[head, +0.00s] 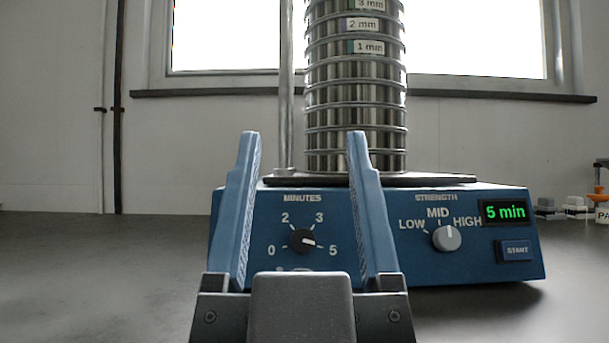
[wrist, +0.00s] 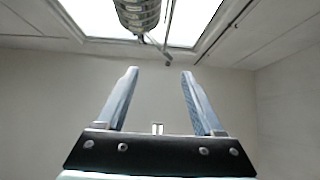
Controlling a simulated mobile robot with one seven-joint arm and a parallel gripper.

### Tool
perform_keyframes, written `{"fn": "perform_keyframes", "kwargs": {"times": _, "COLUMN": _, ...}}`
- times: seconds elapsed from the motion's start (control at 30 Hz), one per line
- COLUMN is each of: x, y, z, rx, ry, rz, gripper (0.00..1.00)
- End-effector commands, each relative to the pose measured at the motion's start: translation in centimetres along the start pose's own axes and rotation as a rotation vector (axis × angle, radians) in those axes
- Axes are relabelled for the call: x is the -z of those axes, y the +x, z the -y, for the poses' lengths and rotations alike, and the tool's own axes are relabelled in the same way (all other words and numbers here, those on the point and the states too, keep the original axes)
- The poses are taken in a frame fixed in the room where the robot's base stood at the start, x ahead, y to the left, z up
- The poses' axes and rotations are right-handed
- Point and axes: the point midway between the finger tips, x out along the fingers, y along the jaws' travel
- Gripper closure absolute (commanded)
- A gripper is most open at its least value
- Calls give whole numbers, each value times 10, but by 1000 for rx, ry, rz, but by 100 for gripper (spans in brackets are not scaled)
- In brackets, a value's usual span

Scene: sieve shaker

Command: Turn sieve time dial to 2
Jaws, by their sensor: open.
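The blue sieve shaker (head: 468,262) stands on the dark bench in the head view. Its black minutes dial (head: 302,240) has marks 0, 2, 3 and 5 around it. The dial's white line points right, towards the 5 side, and the green display (head: 504,211) reads 5 min. My gripper (head: 302,140) is open and empty, with its blue fingers upright in front of the shaker. In the picture the dial shows between the fingers, and neither finger is seen touching it. In the wrist view my open gripper (wrist: 160,70) points upward, and the dial is not seen.
A grey strength knob (head: 446,238) points near MID, with a START button (head: 515,250) to its right. A tall sieve stack (head: 355,120) stands on the shaker beside a metal rod (head: 286,90). Small items (head: 575,205) lie at far right. The bench at left is clear.

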Motion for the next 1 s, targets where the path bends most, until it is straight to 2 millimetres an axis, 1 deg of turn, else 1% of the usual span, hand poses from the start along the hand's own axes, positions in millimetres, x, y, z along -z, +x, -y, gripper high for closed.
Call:
{"fn": "perform_keyframes", "kwargs": {"times": 0.03, "x": 23, "y": 24, "z": 0, "rx": 0, "ry": 2, "rz": 1, "gripper": 31}}
{"fn": "perform_keyframes", "kwargs": {"times": 0.2, "x": 56, "y": 62, "z": 0, "rx": 3, "ry": 14, "rz": 8, "gripper": 31}}
{"fn": "perform_keyframes", "kwargs": {"times": 0.3, "x": 72, "y": 85, "z": 0, "rx": 8, "ry": 35, "rz": 20, "gripper": 31}}
{"fn": "perform_keyframes", "kwargs": {"times": 0.4, "x": 83, "y": 106, "z": 0, "rx": 17, "ry": 73, "rz": 44, "gripper": 31}}
{"fn": "perform_keyframes", "kwargs": {"times": 0.47, "x": 85, "y": 118, "z": 1, "rx": 25, "ry": 112, "rz": 69, "gripper": 31}}
{"fn": "perform_keyframes", "kwargs": {"times": 0.53, "x": 82, "y": 131, "z": 2, "rx": 36, "ry": 178, "rz": 109, "gripper": 31}}
{"fn": "perform_keyframes", "kwargs": {"times": 0.6, "x": 73, "y": 141, "z": 3, "rx": 45, "ry": 275, "rz": 167, "gripper": 31}}
{"fn": "perform_keyframes", "kwargs": {"times": 0.67, "x": 58, "y": 146, "z": 3, "rx": 48, "ry": 388, "rz": 233, "gripper": 31}}
{"fn": "perform_keyframes", "kwargs": {"times": 0.77, "x": 24, "y": 145, "z": 2, "rx": 25, "ry": 645, "rz": 370, "gripper": 31}}
{"fn": "perform_keyframes", "kwargs": {"times": 0.8, "x": 7, "y": 139, "z": 1, "rx": 1, "ry": 770, "rz": 432, "gripper": 31}}
{"fn": "perform_keyframes", "kwargs": {"times": 0.87, "x": -17, "y": 127, "z": -1, "rx": -55, "ry": 974, "rz": 523, "gripper": 31}}
{"fn": "perform_keyframes", "kwargs": {"times": 0.9, "x": -32, "y": 116, "z": -3, "rx": -107, "ry": 1121, "rz": 579, "gripper": 31}}
{"fn": "perform_keyframes", "kwargs": {"times": 0.97, "x": -51, "y": 98, "z": -7, "rx": -204, "ry": 1345, "rz": 650, "gripper": 31}}
{"fn": "perform_keyframes", "kwargs": {"times": 1.0, "x": -61, "y": 84, "z": -10, "rx": -281, "ry": 1498, "rz": 686, "gripper": 31}}
